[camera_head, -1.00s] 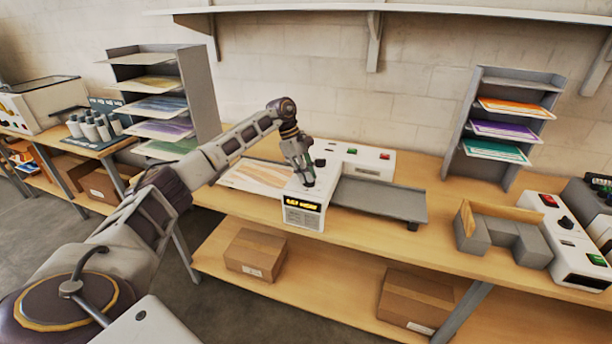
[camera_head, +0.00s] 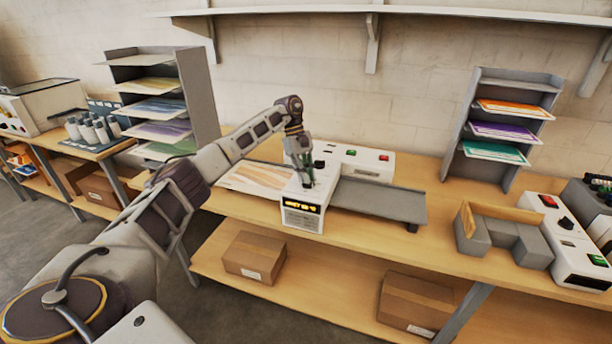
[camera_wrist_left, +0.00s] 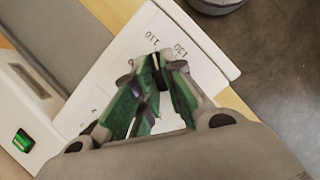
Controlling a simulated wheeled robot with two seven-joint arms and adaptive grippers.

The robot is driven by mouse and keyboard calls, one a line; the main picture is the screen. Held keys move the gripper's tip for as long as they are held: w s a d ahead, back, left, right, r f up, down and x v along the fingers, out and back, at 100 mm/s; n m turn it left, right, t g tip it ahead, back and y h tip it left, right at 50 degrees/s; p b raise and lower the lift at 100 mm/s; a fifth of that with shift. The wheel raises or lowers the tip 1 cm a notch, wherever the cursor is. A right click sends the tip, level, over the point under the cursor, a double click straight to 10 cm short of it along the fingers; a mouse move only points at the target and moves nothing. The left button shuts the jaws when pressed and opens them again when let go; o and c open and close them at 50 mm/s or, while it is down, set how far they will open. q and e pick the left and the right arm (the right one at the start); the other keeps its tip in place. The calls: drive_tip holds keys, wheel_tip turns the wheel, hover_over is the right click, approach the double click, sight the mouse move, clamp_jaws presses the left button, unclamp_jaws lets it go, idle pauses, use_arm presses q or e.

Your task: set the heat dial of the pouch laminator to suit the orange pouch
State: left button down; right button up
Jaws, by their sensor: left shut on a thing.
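The pouch laminator (camera_head: 303,219) is a white machine on the bench, with a lit amber display on its front. A pale pouch with orange-brown streaks (camera_head: 258,178) lies at its left side. My left gripper (camera_head: 308,183) points down at the laminator's top panel. In the left wrist view the gripper (camera_wrist_left: 158,75) has its green-padded fingers closed around the dark heat dial (camera_wrist_left: 161,76), which they mostly hide. My right gripper is not in view.
A grey tray (camera_head: 378,199) extends right of the laminator. A grey rack (camera_head: 461,126) at the right holds orange, purple and green-edged sheets. Another rack (camera_head: 199,92) stands at the left. A grey and wooden fixture (camera_head: 475,240) and a second white machine (camera_head: 566,250) are at the right.

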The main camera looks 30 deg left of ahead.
use_arm(q)
drive_tip(key=shift+s+f, duration=0.15)
drive_tip(key=shift+f, duration=0.2)
drive_tip(key=c, duration=1.5)
unclamp_jaws()
drive_tip(key=shift+r, duration=0.1)
drive_tip(key=shift+r, duration=0.15)
drive_tip(key=v, duration=1.1)
drive_tip(key=shift+w+a+r, duration=0.25)
drive_tip(key=shift+r, duration=0.05)
